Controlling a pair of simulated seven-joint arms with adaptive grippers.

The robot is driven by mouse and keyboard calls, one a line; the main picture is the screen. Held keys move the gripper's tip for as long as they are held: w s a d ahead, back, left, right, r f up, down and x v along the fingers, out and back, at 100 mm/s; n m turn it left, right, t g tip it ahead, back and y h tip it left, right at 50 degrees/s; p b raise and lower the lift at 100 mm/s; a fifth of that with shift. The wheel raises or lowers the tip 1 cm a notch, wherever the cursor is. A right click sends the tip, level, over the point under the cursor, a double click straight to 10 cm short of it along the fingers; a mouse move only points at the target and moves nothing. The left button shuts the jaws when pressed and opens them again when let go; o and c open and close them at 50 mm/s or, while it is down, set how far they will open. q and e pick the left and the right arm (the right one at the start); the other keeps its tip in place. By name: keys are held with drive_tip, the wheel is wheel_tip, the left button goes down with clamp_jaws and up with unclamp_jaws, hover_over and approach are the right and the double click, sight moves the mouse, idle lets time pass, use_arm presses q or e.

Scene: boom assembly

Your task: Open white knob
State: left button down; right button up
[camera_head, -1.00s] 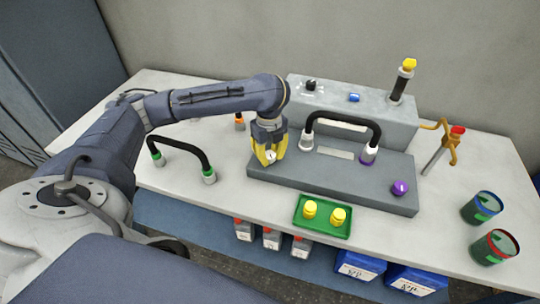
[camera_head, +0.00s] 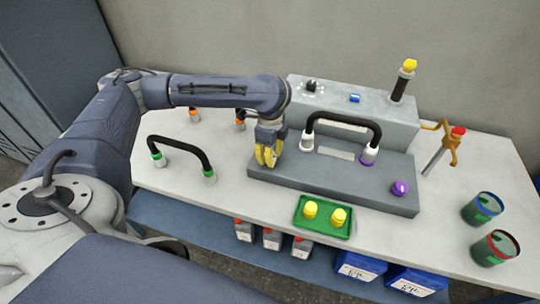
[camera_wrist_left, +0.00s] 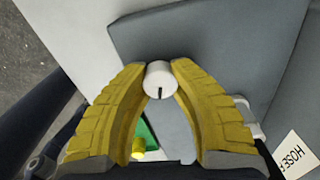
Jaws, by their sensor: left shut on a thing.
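The white knob (camera_wrist_left: 159,79) shows in the left wrist view between the tips of my left gripper (camera_wrist_left: 159,82). It is a short white cylinder with a dark slot mark on its face, above the grey base plate (camera_wrist_left: 190,38). In the head view my left gripper (camera_head: 268,157) points down at the left end of the grey base (camera_head: 330,184), and its yellow fingers hide the knob. The fingers are closed on the knob from both sides. My right gripper is not in view.
A black hose (camera_head: 345,121) arches over the base right of the gripper, with white and purple ends. A purple knob (camera_head: 400,188) is at the base's right. A green tray (camera_head: 323,229) with yellow parts stands in front. Another hose (camera_head: 180,141) is at left.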

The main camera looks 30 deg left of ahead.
use_arm(q)
drive_tip(key=shift+s+d+n, duration=0.1)
drive_tip(key=shift+d+n, duration=0.2)
drive_tip(key=shift+n, duration=0.3)
drive_tip(key=c, duration=1.4)
unclamp_jaws()
drive_tip(key=shift+d, duration=0.1)
drive_tip(key=o, duration=0.4)
drive_tip(key=shift+a, duration=0.2)
drive_tip(key=shift+o, duration=0.2)
wheel_tip(320, 180, up, 12)
drive_tip(key=shift+r, duration=0.1)
